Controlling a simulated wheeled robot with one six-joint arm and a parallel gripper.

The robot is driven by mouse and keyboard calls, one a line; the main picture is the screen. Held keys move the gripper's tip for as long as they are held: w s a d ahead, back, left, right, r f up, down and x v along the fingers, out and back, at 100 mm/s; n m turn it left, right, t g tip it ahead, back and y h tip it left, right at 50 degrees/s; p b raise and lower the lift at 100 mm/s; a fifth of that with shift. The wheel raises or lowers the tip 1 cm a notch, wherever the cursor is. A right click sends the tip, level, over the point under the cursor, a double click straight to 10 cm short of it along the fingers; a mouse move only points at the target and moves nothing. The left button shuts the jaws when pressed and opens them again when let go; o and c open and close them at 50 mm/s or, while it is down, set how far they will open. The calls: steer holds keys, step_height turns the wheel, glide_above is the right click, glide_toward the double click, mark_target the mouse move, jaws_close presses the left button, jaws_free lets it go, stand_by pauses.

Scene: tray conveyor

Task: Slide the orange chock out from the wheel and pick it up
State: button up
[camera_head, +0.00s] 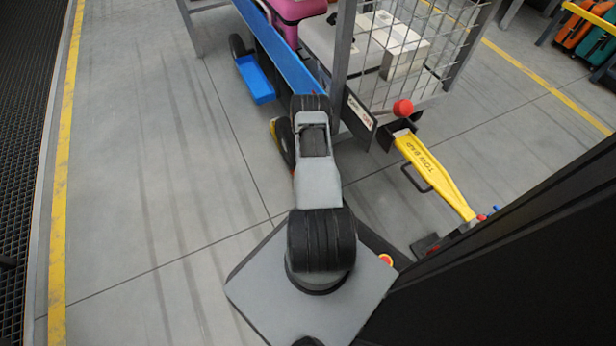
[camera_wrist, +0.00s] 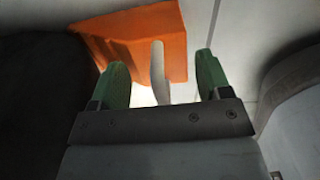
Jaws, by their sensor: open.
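In the wrist view the orange chock (camera_wrist: 172,22) lies at the top, just ahead of my gripper (camera_wrist: 161,59). My gripper is open, with its two green fingers apart. A dark round shape, likely the wheel (camera_wrist: 40,100), fills the left side.
A cart with a blue rail (camera_head: 283,48) and wire mesh side (camera_head: 400,40) stands at the top. A yellow tow bar (camera_head: 436,176) and red ball (camera_head: 402,108) are at its right. A blue bracket (camera_head: 256,80) hangs low. The floor at left is clear.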

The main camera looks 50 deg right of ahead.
steer(key=c, duration=1)
steer(key=shift+w+a+p, duration=0.2)
steer(key=shift+w+a, duration=0.25)
steer(key=shift+a, duration=0.8)
steer(key=shift+w+a+p, duration=0.25)
steer(key=shift+w+a, duration=0.25)
steer(key=shift+a, duration=0.8)
steer(key=shift+w+a+p, duration=0.2)
steer(key=shift+w+a, duration=0.25)
steer(key=shift+a, duration=0.8)
steer(key=shift+c, duration=0.3)
steer(key=o, duration=1.4)
steer(key=shift+w, duration=0.1)
steer(key=shift+d+r, duration=0.1)
steer(key=shift+r, duration=0.05)
step_height(320, 180, up, 14)
steer(key=p, duration=0.6)
steer(key=shift+f, duration=0.25)
